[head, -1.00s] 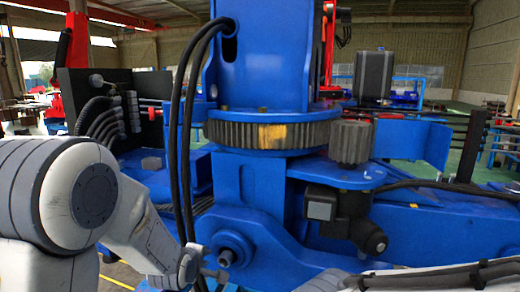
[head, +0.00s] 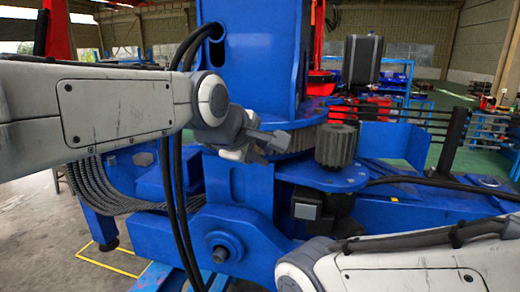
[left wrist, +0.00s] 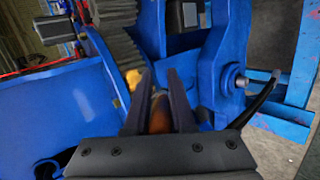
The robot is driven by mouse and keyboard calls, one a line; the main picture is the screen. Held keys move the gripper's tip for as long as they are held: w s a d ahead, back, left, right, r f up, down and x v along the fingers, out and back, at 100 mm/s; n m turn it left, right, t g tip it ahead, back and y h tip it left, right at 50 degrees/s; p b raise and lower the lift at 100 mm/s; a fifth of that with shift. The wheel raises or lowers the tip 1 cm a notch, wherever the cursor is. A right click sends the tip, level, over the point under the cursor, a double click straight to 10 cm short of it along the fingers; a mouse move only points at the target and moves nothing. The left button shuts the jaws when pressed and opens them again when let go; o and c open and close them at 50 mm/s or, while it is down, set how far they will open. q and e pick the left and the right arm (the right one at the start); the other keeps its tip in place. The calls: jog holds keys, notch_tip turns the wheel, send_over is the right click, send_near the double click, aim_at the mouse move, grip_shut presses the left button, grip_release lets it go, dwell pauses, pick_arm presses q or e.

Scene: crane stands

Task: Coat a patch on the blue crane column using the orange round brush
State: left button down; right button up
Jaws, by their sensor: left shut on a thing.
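The blue crane column (head: 262,60) stands upright in the middle of the head view, above a toothed ring (head: 305,138). My left gripper (head: 272,142) is in front of the ring, just below the column. In the left wrist view my left gripper (left wrist: 158,85) is shut on the orange round brush (left wrist: 159,114), which shows as an orange-brown part between the fingers. The brush's tip is hard to make out, and I cannot tell whether it touches anything. A yellow patch (left wrist: 133,79) shows beside the left finger, by the ring's teeth. My right gripper is out of view.
A dark toothed pinion (head: 337,146) stands right of the ring. A blue plate (head: 392,140) and black rails (head: 455,135) lie farther right.

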pick_arm(q)
jog(key=shift+w+a+p, duration=0.1)
jog(key=shift+w+p, duration=0.35)
jog(key=shift+w, duration=2.45)
jog(key=shift+w+p, duration=0.3)
jog(key=shift+w, duration=0.6)
